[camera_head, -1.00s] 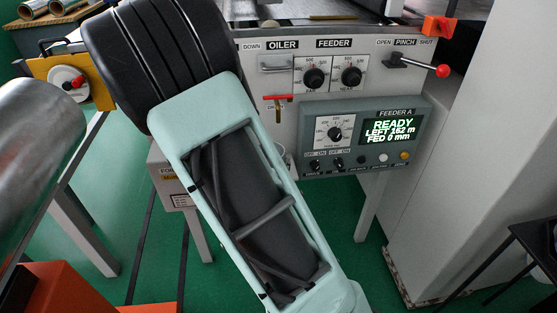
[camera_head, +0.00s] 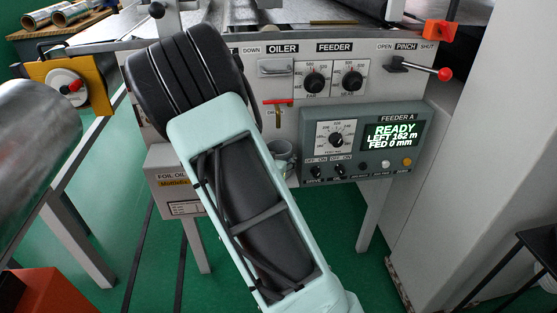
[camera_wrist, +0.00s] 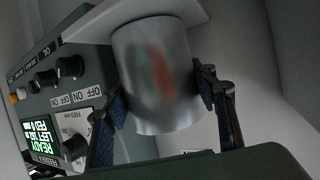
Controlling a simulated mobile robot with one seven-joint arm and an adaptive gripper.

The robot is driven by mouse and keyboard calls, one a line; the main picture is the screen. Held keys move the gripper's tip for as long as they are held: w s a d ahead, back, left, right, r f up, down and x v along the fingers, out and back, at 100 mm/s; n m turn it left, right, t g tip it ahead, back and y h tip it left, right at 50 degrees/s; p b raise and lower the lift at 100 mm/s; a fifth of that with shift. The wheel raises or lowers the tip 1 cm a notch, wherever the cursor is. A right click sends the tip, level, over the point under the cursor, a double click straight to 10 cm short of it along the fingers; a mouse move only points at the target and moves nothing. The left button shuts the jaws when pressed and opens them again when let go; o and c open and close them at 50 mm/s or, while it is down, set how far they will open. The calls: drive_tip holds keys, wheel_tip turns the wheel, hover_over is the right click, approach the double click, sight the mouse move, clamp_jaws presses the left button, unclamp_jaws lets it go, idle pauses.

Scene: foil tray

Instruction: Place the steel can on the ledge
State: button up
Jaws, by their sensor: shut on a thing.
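The steel can (camera_wrist: 152,60) is a plain metal cylinder with blurred red and green reflections. My gripper (camera_wrist: 160,96) is shut on its sides, one finger left and one right. The wrist picture is upside down, as the panel lettering shows. The pale ledge (camera_wrist: 92,27) lies against the can's upper end in that picture, which is its lower end in the room; I cannot tell whether they touch. In the head view a bit of the can (camera_head: 281,147) shows beside my forearm, which hides my gripper and most of the ledge.
The feeder control box (camera_head: 365,140), with knobs, switches and a lit READY display, is close beside the can. A red-handled valve (camera_head: 278,102) is above it. A foil oil box (camera_head: 172,182) is at left. A red-knobbed lever (camera_head: 420,68) sticks out at right.

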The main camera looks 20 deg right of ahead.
drive_tip(key=shift+f, duration=0.2)
drive_tip(key=o, duration=1.3)
drive_tip(key=shift+c, duration=0.2)
drive_tip(key=shift+r, duration=0.15)
drive_tip(key=shift+s+a+r, duration=0.15)
drive_tip(key=shift+r, duration=0.05)
drive_tip(key=p+v, duration=0.3)
drive_tip(key=v, duration=0.8)
drive_tip(key=shift+s, duration=0.25)
